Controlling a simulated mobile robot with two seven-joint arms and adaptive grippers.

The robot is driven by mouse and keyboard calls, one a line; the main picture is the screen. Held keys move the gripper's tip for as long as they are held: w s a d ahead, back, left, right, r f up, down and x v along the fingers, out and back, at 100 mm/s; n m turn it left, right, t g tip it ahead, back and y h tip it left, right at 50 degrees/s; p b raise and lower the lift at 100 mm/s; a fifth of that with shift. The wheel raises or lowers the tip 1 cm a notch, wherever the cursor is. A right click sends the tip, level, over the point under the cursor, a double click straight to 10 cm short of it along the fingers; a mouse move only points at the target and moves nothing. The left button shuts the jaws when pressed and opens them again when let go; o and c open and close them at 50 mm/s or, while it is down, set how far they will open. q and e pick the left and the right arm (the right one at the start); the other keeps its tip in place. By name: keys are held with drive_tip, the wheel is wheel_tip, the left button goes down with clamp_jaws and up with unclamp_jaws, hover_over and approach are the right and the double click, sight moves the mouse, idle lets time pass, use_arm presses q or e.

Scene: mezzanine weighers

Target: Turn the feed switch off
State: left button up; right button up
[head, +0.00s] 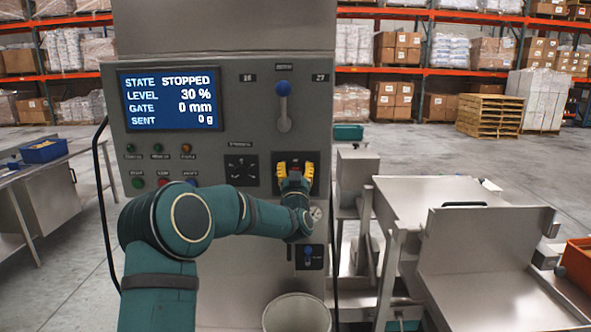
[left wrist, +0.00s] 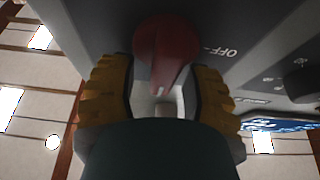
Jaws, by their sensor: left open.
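The feed switch is a red rotary knob (left wrist: 165,50) with a white pointer mark, seen up close in the left wrist view. The mark is at the knob's lower end in that view and does not point at the OFF label (left wrist: 228,52) to its right. In the head view the switch's dark panel (head: 316,160) is mostly hidden behind my gripper. My left gripper (head: 296,170) is open, its yellow fingers (left wrist: 160,95) on either side of the knob's lower part. I cannot tell whether they touch it. My right gripper is not in view.
The display (head: 171,99) reads STOPPED, level 30 %, gate 0 mm. A blue-tipped lever (head: 284,105) is above the gripper, and a small blue switch (head: 308,256) below. A pale bucket (head: 297,312) stands below. Steel chutes (head: 440,200) are at right.

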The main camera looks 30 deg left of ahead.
use_arm(q)
drive_tip(key=shift+c, duration=0.4)
clamp_jaws()
